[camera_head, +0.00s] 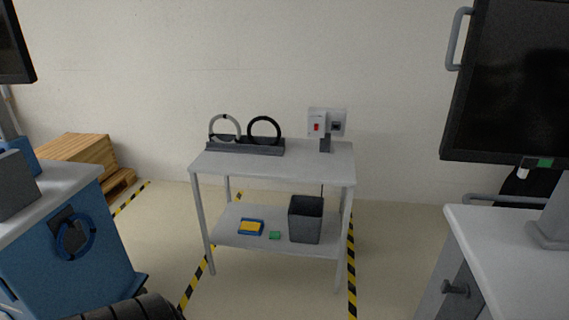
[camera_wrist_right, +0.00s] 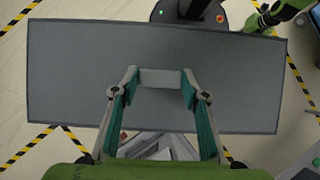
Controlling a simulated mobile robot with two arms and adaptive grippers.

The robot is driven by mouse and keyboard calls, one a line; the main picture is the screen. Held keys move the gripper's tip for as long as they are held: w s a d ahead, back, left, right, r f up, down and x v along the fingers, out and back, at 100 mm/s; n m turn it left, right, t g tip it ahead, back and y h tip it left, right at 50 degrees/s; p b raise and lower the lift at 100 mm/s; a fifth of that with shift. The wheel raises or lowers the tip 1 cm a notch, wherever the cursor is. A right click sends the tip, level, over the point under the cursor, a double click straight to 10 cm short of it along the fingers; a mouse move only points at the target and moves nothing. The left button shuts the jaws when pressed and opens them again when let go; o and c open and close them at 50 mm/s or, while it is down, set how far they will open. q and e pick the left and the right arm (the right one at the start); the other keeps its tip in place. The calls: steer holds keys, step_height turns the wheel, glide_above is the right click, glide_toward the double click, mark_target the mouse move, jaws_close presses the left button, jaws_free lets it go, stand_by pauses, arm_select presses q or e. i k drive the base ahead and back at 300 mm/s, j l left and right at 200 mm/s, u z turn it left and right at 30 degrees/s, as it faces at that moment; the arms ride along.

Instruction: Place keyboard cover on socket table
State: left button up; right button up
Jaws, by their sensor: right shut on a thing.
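The socket table (camera_head: 317,165) is a light grey two-level table against the wall in the head view. A socket box (camera_head: 318,125) with a red switch stands at its back right. In the right wrist view, the keyboard cover (camera_wrist_right: 75,80) is a wide, flat dark grey panel with a pale block-shaped handle (camera_wrist_right: 160,78) in its middle. My right gripper (camera_wrist_right: 158,82) is shut on this handle. The cover and right gripper do not show in the head view. My left gripper shows in neither view.
A dark rack with two rings (camera_head: 245,147) stands at the table's back left. The lower shelf holds a dark bin (camera_head: 306,220) and a blue-yellow item (camera_head: 250,227). Carts stand left (camera_head: 75,250) and right (camera_head: 510,235). The tabletop's front is clear.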

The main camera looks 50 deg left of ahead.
mark_target(279, 167)
steer(key=i+j, duration=0.1)
steer(key=j, duration=1.05)
steer(key=i+j, duration=0.15)
steer(key=j, duration=1)
steer(key=i+j, duration=0.15)
steer(key=j, duration=0.45)
